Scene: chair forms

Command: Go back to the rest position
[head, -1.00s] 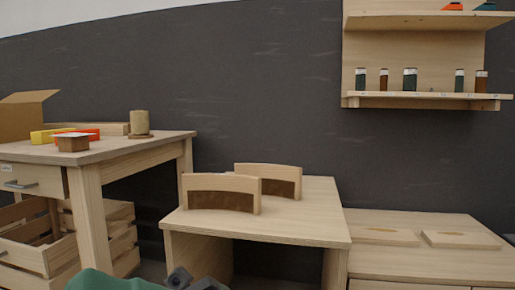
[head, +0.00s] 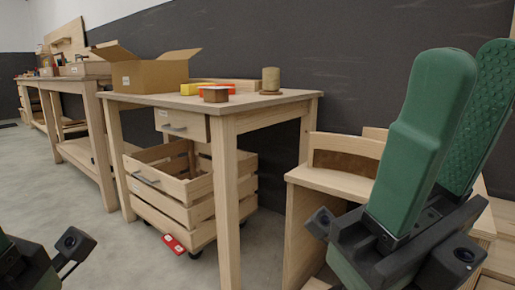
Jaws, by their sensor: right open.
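My right gripper (head: 466,68) is large in the right of the head view. Its two green fingers point up, apart, with nothing seen between them. It is in front of a low wooden table (head: 330,181) and hides much of it. A curved wooden chair back piece (head: 346,151) with a dark brown panel stands on that table, left of the gripper. A second such piece (head: 374,133) is mostly hidden behind it. Dark parts of my left arm show at the lower left corner; its fingers are out of view.
A wooden table (head: 235,105) holds a cardboard box (head: 150,73), yellow (head: 193,89) and orange (head: 222,86) blocks, a small brown box (head: 215,95) and a beige cylinder (head: 271,79). A slatted crate (head: 200,189) is below. Grey floor (head: 70,215) is open at left.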

